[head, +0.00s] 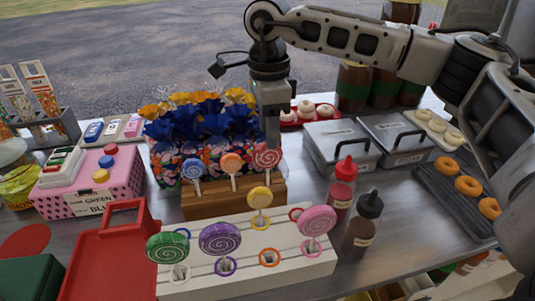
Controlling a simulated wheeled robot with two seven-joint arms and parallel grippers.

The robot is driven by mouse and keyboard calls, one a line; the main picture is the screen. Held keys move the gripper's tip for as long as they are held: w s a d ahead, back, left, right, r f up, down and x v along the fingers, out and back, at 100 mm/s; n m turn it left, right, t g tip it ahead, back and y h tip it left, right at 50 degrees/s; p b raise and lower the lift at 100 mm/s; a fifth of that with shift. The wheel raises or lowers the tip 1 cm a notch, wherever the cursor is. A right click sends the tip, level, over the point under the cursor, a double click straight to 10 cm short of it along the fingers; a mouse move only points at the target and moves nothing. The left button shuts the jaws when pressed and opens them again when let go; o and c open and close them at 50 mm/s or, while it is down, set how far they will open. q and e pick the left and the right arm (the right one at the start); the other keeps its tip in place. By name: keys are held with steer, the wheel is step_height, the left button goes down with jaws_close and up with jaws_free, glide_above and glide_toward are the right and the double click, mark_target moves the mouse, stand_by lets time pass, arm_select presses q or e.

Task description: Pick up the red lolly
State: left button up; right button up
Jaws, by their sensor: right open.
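The red lolly (262,160), a reddish-pink swirl disc, stands at the right end of the wooden block (225,207), beside an orange lolly (232,164) and a blue lolly (192,168). My right gripper (272,143) points down at the red lolly, with a finger overlapping its disc in the head view. The jaws are open; whether they touch the lolly I cannot tell. The lolly's stick is mostly hidden behind the yellow lolly (260,197). My left gripper is not in view.
A white slatted rack (200,290) in front holds green (167,247), purple (220,238), yellow and pink (318,220) lollies. Blue and orange patterned bags (195,130) crowd behind the block. Two sauce bottles (343,185) and metal bins (340,145) stand at right.

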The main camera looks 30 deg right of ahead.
mark_target(268, 163)
steer(key=shift+f+p, duration=0.65)
steer(key=shift+f, duration=2.3)
jaws_close()
